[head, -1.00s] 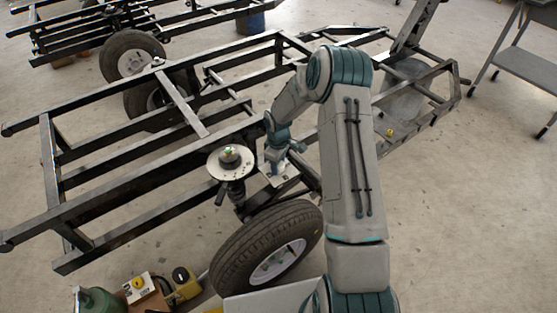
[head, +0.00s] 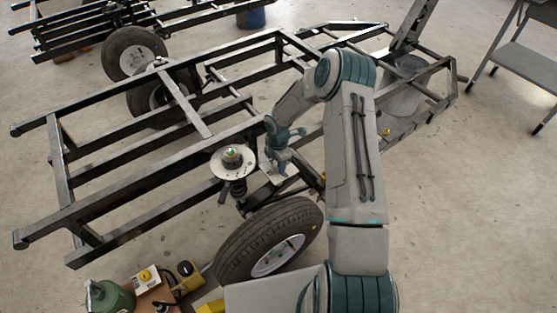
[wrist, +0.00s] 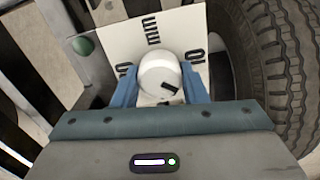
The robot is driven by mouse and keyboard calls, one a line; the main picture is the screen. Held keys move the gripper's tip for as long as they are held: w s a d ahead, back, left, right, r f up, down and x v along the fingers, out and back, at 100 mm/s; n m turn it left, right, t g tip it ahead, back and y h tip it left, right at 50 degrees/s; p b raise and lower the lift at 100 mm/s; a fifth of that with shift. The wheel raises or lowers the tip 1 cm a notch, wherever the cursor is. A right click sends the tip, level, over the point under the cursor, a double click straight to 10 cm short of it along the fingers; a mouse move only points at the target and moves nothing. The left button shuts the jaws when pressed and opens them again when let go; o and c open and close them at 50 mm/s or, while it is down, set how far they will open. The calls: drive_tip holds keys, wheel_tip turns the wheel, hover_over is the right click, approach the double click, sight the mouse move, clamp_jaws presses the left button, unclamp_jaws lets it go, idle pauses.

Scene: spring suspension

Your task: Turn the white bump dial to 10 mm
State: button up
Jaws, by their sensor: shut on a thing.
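The white bump dial (wrist: 158,72) is a round white knob with a short black mark on its lower right part, in the wrist view. It sits on a white scale plate (wrist: 110,42) printed with "mm" at the top and "10" to the left and right of the knob. My gripper (wrist: 160,84) has its two blue fingers on either side of the dial and is shut on it. In the head view my gripper (head: 278,163) is down at the small pale plate (head: 268,181) on the frame; the dial is hidden there.
A tyre (head: 265,240) stands close to the plate, on the right in the wrist view. A round spring-top disc (head: 233,171) stands just left of my gripper. Black frame rails (head: 130,165) surround the spot. A green canister (head: 108,299) and small boxes lie at the lower left.

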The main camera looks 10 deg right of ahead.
drive_tip(key=n+p, duration=0.1)
drive_tip(key=n, duration=0.3)
drive_tip(key=shift+w+r+n+p, duration=0.1)
drive_tip(key=shift+r+n+p, duration=0.05)
drive_tip(key=shift+n+p, duration=0.75)
drive_tip(key=shift+n, duration=1.1)
drive_tip(key=o, duration=1)
wheel_tip(320, 180, up, 14)
drive_tip(key=p, duration=0.2)
drive_tip(key=shift+f+p, duration=0.2)
drive_tip(key=shift+p, duration=0.15)
